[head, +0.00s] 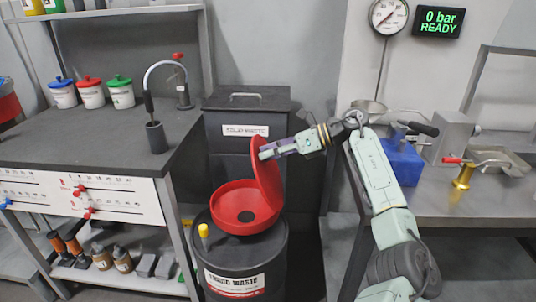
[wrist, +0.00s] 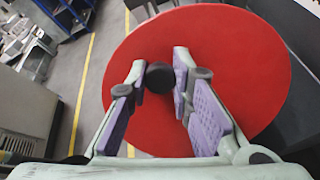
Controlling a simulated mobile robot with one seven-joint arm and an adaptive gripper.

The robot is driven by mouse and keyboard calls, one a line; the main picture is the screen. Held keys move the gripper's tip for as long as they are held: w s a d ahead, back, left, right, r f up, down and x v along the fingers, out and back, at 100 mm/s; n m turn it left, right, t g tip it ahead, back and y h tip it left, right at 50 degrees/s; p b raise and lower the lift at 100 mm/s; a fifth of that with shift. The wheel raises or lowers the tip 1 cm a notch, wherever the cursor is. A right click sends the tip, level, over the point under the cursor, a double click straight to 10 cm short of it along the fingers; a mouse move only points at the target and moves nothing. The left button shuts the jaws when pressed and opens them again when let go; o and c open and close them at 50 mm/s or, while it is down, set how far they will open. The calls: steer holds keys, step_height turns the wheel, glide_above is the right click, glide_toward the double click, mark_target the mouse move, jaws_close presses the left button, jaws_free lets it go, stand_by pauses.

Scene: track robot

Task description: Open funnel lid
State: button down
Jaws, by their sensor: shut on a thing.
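The red funnel (head: 232,212) sits on top of the black liquid waste drum (head: 230,262). Its round red lid (head: 267,178) stands up steeply at the funnel's right side, so the bowl and its dark centre hole show. My gripper (head: 265,152) is at the upper part of the lid, reaching in from the right. In the wrist view the lid's red face (wrist: 235,65) fills much of the picture. My gripper's purple-padded fingers are shut on a black knob (wrist: 160,78) on the lid. The lid's hinge is not clearly seen.
A dark solid waste bin (head: 246,103) stands behind the drum. A yellow-capped part (head: 204,231) is on the drum top. A workbench (head: 110,140) is at the left, with a curved tap. A metal table (head: 470,195) with a blue block (head: 402,160) is at the right.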

steer(key=c, duration=1.4)
jaws_free()
step_height(320, 180, up, 10)
